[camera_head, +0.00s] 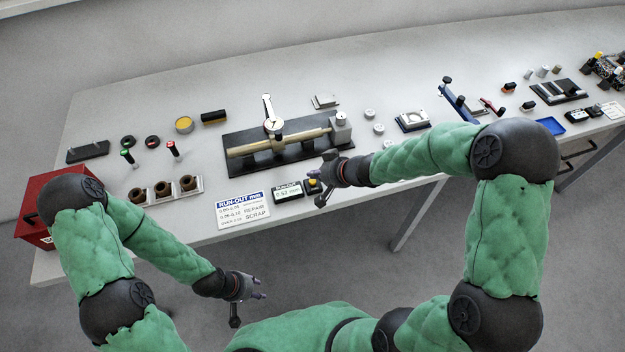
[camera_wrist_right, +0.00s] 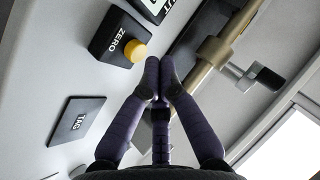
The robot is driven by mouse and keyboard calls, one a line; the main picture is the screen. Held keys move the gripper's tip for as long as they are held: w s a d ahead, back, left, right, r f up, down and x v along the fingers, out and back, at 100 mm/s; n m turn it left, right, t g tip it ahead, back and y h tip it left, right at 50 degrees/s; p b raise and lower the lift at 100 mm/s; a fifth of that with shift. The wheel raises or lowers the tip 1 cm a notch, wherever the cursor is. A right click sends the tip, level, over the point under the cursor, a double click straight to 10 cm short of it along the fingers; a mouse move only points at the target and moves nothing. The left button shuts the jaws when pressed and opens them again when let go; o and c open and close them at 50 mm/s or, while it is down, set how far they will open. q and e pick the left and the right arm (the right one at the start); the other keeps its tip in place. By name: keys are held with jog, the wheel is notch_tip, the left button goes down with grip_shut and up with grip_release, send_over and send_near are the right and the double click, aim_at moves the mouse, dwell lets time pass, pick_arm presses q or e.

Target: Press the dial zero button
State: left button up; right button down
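The dial zero button is a yellow knob (camera_wrist_right: 135,50) on a black box marked ZERO (camera_wrist_right: 108,36); in the head view the yellow knob (camera_head: 313,184) sits at the bench's front edge, partly hidden by my right gripper. My right gripper (camera_head: 322,181) is over the box; in the wrist view its fingertips (camera_wrist_right: 160,75) are together and empty, just right of the knob. I cannot tell whether they touch it. The run-out readout (camera_head: 287,193) beside it seems to show 0.52 mm. My left gripper (camera_head: 258,296) hangs in front of the bench, away from everything; its fingers are too small to judge.
A run-out fixture with a shaft (camera_head: 285,143) and dial (camera_head: 272,125) stands behind the button. A RUN-OUT card (camera_head: 243,210) lies to the left. A red box (camera_head: 38,200) is at far left. A plate marked TAG (camera_wrist_right: 77,120) lies near the button box.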

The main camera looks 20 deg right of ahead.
aim_at(315, 181)
jog(key=shift+f, duration=0.3)
jog(key=shift+f+b, duration=0.3)
jog(key=shift+f, duration=0.2)
dwell(0.7)
jog(key=shift+r, duration=0.1)
dwell(0.3)
jog(key=shift+r+p, duration=0.8)
jog(key=shift+p, duration=0.4)
jog(key=shift+r, duration=0.1)
notch_tip(315, 181, up, 5)
jog(key=p, duration=0.6)
dwell(0.4)
